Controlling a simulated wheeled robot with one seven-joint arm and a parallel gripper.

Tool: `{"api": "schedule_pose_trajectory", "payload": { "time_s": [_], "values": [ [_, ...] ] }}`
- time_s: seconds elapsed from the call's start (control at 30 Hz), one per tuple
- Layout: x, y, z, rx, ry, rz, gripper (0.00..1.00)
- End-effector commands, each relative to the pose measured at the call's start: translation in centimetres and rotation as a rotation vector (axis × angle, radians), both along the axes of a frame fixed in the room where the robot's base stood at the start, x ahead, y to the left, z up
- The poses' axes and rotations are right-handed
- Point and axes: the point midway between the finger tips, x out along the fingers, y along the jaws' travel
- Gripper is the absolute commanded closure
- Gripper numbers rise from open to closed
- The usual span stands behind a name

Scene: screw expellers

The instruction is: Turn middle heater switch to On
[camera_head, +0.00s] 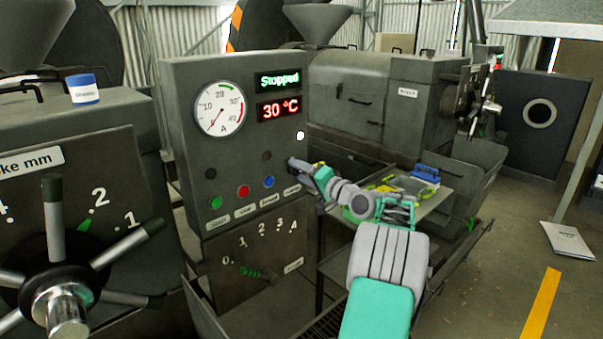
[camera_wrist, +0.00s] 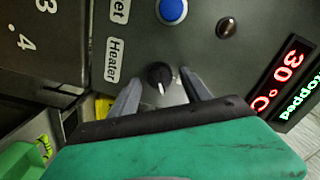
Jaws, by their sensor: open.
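The heater switch (camera_wrist: 160,74) is a small black round knob with a white pointer mark, beside the "Heater" label (camera_wrist: 113,60) on the dark control panel. In the wrist view its mark points toward my gripper's body. My gripper (camera_wrist: 164,80) is open, with one finger on each side of the knob. Whether the fingers touch it I cannot tell. In the head view my gripper (camera_head: 300,166) is at the right edge of the control panel (camera_head: 225,155), where it largely hides the switch.
The panel also has a green button (camera_head: 215,202), a red button (camera_head: 243,191) and a blue button (camera_head: 268,181), close to the gripper. Displays read "Stopped" (camera_head: 279,79) and "30 °C" (camera_head: 279,107). A tray with tools (camera_head: 440,207) lies behind my arm.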

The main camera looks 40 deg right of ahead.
Motion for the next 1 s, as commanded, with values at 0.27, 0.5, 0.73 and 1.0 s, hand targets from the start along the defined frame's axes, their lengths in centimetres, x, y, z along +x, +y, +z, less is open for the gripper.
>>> {"api": "schedule_pose_trajectory", "payload": {
  "time_s": [0.27, 0.5, 0.73, 1.0],
  "values": [
    [-1.5, -0.1, -0.2, -0.001, 0.000, -0.001, 0.44],
    [-6.3, -0.3, -0.4, 0.000, 0.001, -0.003, 0.44],
    [-7.9, -0.2, 0.0, 0.000, 0.000, 0.000, 0.44],
    [-7.8, -0.2, 0.0, -0.001, 0.000, 0.000, 0.44]
  ]
}}
